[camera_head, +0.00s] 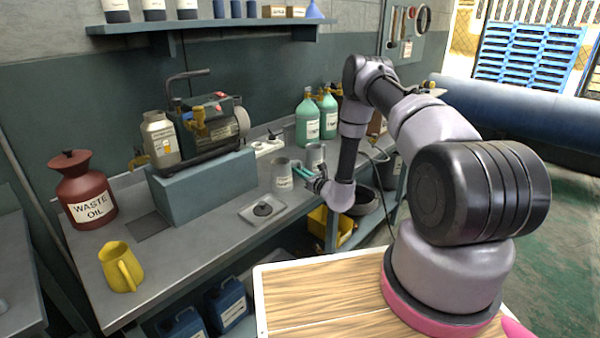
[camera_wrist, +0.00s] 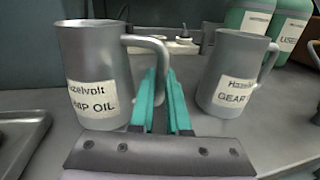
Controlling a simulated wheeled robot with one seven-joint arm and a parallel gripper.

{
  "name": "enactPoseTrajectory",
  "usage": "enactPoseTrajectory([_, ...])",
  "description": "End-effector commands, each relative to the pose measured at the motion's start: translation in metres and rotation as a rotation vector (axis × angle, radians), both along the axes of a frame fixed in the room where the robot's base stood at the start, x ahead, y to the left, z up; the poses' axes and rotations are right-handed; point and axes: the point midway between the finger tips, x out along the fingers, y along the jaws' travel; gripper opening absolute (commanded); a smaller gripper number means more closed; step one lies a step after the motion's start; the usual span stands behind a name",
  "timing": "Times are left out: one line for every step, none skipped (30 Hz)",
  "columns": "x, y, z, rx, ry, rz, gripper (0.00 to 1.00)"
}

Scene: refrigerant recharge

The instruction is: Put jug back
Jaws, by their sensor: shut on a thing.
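A grey metal jug (camera_head: 283,175) labelled "Hazelvolt PUMP OIL" is upright at the bench's right part; it fills the left of the wrist view (camera_wrist: 95,70). Its handle points toward my gripper. My gripper (camera_head: 308,174) has teal fingers, which in the wrist view (camera_wrist: 162,98) are closed on the lower part of this handle. The jug's base appears at bench level; I cannot tell whether it touches. A second grey jug (camera_head: 315,156), labelled "GEAR" in the wrist view (camera_wrist: 235,75), stands beside it on the right, apart from my fingers.
The workbench (camera_head: 215,235) also holds a vacuum-pump-like machine (camera_head: 212,120) on a blue-grey block, a red waste oil can (camera_head: 86,190), a yellow jug (camera_head: 120,267), a small square tray (camera_head: 262,209) and green bottles (camera_head: 307,122). The front middle of the bench is clear.

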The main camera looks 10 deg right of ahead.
Motion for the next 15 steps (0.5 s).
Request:
enactPoseTrajectory([0.0005, 0.0, -0.0008, 0.001, -0.002, 0.0, 0.0])
enactPoseTrajectory([0.0006, -0.0001, -0.0006, 0.001, -0.002, 0.0, 0.0])
enactPoseTrajectory([0.0006, -0.0001, -0.0002, 0.001, -0.003, -0.001, 0.0])
enactPoseTrajectory([0.0006, -0.0002, -0.0001, 0.001, -0.002, -0.001, 0.0])
enactPoseTrajectory([0.0006, -0.0002, -0.0001, 0.001, -0.002, -0.001, 0.0])
enactPoseTrajectory([0.0006, -0.0003, -0.0001, 0.001, -0.002, -0.001, 0.0])
enactPoseTrajectory([0.0006, -0.0003, -0.0003, 0.001, -0.002, -0.001, 0.0])
enactPoseTrajectory([0.0006, -0.0003, -0.0007, 0.001, -0.002, -0.001, 0.0])
enactPoseTrajectory([0.0005, -0.0004, -0.0018, 0.001, -0.002, -0.001, 0.0])
enactPoseTrajectory([0.0004, -0.0005, -0.0028, 0.002, -0.001, -0.001, 0.0])
enactPoseTrajectory([0.0005, -0.0004, -0.0036, 0.002, -0.001, -0.001, 0.0])
enactPoseTrajectory([0.0003, -0.0004, -0.0034, 0.0, -0.001, -0.001, 0.3])
enactPoseTrajectory([0.0003, -0.0004, -0.0033, 0.0, -0.001, -0.001, 0.41])
enactPoseTrajectory([0.0003, -0.0004, -0.0033, 0.0, -0.001, -0.001, 0.44])
enactPoseTrajectory([0.0003, -0.0004, -0.0033, 0.0, -0.001, -0.001, 0.44])
